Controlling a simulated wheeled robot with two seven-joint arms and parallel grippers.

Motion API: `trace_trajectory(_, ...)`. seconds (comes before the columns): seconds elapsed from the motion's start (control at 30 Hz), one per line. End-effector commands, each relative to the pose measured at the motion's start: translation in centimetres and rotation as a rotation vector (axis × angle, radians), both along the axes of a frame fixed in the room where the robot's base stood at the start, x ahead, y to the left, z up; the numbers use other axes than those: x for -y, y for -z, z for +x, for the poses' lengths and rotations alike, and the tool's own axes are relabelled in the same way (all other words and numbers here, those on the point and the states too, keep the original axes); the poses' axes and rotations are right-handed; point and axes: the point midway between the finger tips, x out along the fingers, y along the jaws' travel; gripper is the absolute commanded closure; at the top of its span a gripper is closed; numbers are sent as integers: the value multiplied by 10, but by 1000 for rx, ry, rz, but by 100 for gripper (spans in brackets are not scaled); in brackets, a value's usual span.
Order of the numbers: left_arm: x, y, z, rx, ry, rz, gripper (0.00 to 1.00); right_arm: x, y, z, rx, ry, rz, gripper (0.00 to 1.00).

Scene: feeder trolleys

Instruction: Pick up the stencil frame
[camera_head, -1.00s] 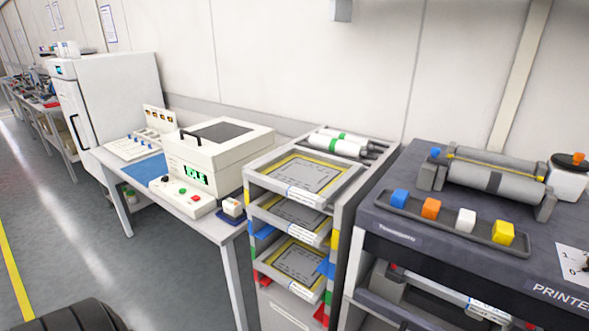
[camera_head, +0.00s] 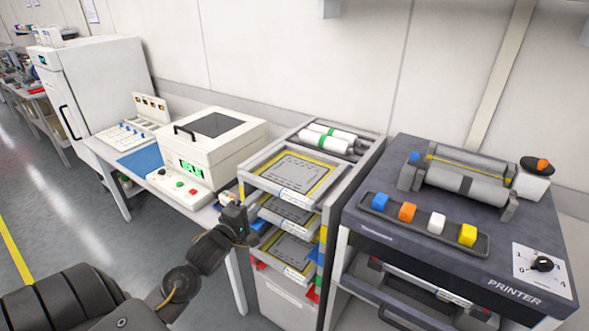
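Several stencil frames lie in a narrow grey rack in the middle of the head view. The top stencil frame (camera_head: 262,184) has a light metal border, yellow edging, a grey sheet and a white label on its front edge. A second frame (camera_head: 264,209) and a third frame (camera_head: 271,256) sit on lower shelves. My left gripper (camera_head: 237,208) is at the left front of the rack, beside the top and second frames. It is small and dark here, and I cannot tell whether its fingers are open or touch anything. My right gripper is not in view.
Left of the rack, a bench (camera_head: 201,214) carries a white machine (camera_head: 213,140) with a green display. On the right stands a dark printer (camera_head: 520,235) with coloured blocks on its tray. White rolls (camera_head: 330,138) lie on the rack's top behind the frames. Grey floor is open at left.

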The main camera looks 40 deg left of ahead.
Motion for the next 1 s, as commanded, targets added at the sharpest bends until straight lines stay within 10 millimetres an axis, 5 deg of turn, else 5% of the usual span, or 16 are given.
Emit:
trace_trajectory(0.33, -6, -1, 45, -1, 0, 0, 66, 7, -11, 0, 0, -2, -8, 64)
trace_trajectory(0.67, -8, -1, 60, -2, 1, 2, 66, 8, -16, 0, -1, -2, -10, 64)
trace_trajectory(1.0, -12, -3, 104, -3, -1, 3, 66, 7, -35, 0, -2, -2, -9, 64)
